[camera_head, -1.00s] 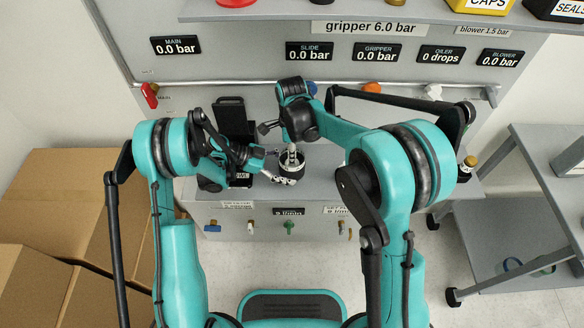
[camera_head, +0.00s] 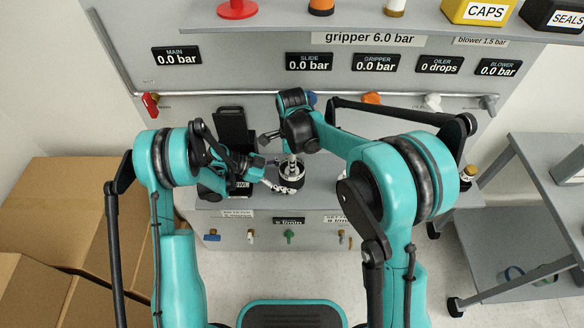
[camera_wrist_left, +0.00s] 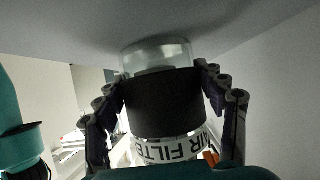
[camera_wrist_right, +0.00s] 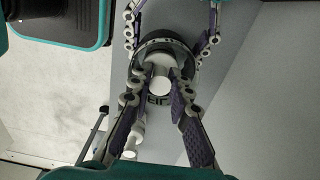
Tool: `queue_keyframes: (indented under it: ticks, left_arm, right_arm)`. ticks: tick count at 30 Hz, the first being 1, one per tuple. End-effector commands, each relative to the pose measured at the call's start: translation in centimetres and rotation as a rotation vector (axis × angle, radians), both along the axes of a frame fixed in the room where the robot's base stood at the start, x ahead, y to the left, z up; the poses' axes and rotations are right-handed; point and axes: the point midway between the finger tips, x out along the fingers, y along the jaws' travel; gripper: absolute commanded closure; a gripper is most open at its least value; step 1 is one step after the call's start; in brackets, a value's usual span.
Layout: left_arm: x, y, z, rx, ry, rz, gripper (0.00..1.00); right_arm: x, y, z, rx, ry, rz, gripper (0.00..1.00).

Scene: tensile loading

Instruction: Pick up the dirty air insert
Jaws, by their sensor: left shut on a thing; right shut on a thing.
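The black air filter housing (camera_head: 291,180) stands at the middle of the bench shelf. My left gripper (camera_wrist_left: 165,105) is shut around its black body; a clear bowl (camera_wrist_left: 155,57) and an AIR FILTER label (camera_wrist_left: 172,150) also show in the left wrist view. A pale insert (camera_wrist_right: 160,77) stands inside the open ring of the housing, seen from above in the right wrist view. My right gripper (camera_wrist_right: 158,85) reaches down from above and is shut on this insert. The insert's lower end is hidden inside the housing.
A panel with pressure displays (camera_head: 309,63) and a pipe with coloured valves (camera_head: 372,98) stand behind the shelf. A black stand (camera_head: 232,130) is left of the housing. Cardboard boxes (camera_head: 75,190) lie at the left and a grey cart (camera_head: 520,230) stands at the right.

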Motion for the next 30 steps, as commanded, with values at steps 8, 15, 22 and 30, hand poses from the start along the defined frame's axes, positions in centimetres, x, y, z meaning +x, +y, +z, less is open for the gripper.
queue_keyframes:
  ticks: [8,15,22,30]
  left_arm:
    - [0.0,0.0,-0.1,0.002,0.0,0.0,0.46]
    - [0.0,0.0,-0.1,0.002,0.0,0.0,0.46]
    - [0.0,0.0,-0.1,0.002,0.0,0.0,0.46]
    - [0.0,0.0,-0.1,0.002,0.0,0.0,0.46]
  right_arm:
    - [0.0,0.0,6.2,0.0,0.0,0.0,1.0]
    - [-1.0,0.0,10.1,0.0,0.0,0.001,1.0]
    - [-6.4,-0.2,10.0,0.0,0.0,0.002,1.0]
    - [-14.2,-0.4,9.9,0.0,0.0,0.003,1.0]
